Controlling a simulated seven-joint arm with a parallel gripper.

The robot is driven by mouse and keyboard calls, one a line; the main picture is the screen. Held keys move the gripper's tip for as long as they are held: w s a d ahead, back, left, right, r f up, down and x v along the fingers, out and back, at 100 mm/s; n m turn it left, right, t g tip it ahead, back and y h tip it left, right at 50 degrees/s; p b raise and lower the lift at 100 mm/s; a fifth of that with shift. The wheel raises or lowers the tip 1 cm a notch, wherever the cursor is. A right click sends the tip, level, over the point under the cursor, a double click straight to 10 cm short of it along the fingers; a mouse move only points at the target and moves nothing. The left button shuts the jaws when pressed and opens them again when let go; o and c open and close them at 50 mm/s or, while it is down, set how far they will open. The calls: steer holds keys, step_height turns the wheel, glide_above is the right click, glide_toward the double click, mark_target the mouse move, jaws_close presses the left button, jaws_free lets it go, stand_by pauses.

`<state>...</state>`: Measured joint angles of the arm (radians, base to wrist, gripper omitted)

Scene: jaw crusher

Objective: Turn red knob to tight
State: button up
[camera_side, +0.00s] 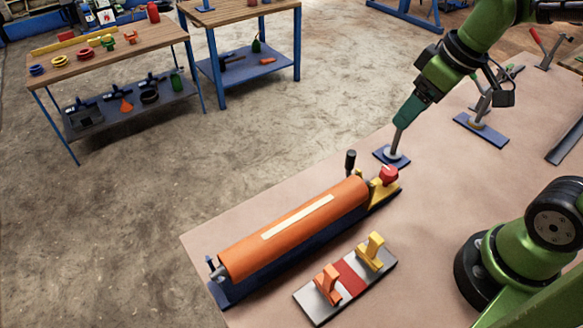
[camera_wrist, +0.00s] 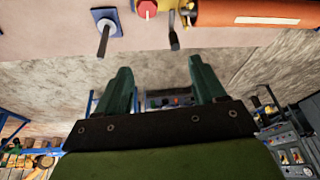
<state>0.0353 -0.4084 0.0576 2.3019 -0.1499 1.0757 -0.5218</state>
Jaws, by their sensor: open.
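The red knob (camera_side: 388,174) sits on a yellow bracket (camera_side: 385,190) at the right end of the orange cylinder (camera_side: 290,228). In the wrist view the red knob (camera_wrist: 147,8) shows at the top edge, partly cut off. My gripper (camera_side: 406,115) is above and a little right of the knob in the side view, apart from it. In the wrist view my gripper's (camera_wrist: 162,72) two green fingers are spread with nothing between them. I cannot make out any tight marking on the knob.
A dark upright handle (camera_side: 350,161) stands beside the knob. A grey rod on a blue plate (camera_side: 378,153) is close below my gripper. A plate with orange and yellow clamps (camera_side: 310,302) lies in front of the cylinder. The table's right part holds more levers (camera_side: 483,130).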

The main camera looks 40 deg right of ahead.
mark_target(390, 170)
steer(key=f+n+g, duration=0.1)
steer(key=f+n, duration=0.4)
steer(key=n, duration=0.1)
steer(key=w+f+n+g, duration=0.1)
steer(key=f+n, duration=0.4)
steer(key=f, duration=0.1)
steer(key=f+n+g+h, duration=0.1)
steer(key=f+n, duration=0.4)
steer(key=n, duration=0.1)
steer(key=shift+w+d+f+n+g, duration=0.3)
steer(key=shift+d+f+g, duration=0.05)
steer(key=shift+f+g, duration=0.05)
steer(key=shift+c, duration=0.2)
steer(key=c, duration=1)
